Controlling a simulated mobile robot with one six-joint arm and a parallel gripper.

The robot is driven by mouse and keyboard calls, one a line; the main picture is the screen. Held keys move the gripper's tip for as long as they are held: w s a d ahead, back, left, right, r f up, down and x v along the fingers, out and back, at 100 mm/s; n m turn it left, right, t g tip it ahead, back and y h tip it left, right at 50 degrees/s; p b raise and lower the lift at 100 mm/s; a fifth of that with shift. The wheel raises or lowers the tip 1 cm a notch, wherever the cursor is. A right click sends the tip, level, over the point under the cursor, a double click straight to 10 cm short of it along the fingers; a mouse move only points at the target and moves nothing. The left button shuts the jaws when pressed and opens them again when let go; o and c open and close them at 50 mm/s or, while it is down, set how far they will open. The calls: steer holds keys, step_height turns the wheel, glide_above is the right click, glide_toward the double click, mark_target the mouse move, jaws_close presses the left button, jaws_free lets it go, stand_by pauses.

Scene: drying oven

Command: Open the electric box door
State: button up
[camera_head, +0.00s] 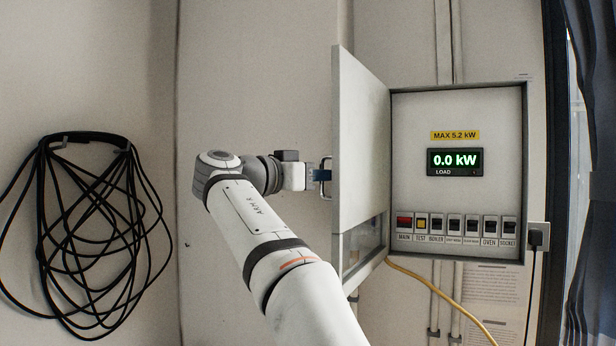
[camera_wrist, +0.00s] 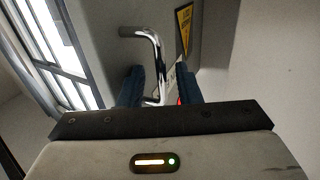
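The electric box door (camera_head: 359,150) is swung wide open to the left of the box (camera_head: 459,170); its inside panel is exposed. The door's metal handle (camera_head: 325,179) is on the door's outer face and also shows in the wrist view (camera_wrist: 155,50). My gripper (camera_head: 322,175) is at the handle. In the wrist view its two dark blue fingers (camera_wrist: 160,85) stand on either side of the handle bar, with visible gaps between them and the bar.
The box shows a green load display (camera_head: 455,161) and a row of switches (camera_head: 456,225). A yellow cable (camera_head: 440,290) hangs below. A coiled black cable (camera_head: 85,220) hangs on the left wall. A dark curtain (camera_head: 592,180) is at the right edge.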

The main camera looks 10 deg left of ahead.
steer(key=v, duration=0.8)
steer(key=shift+b, duration=0.45)
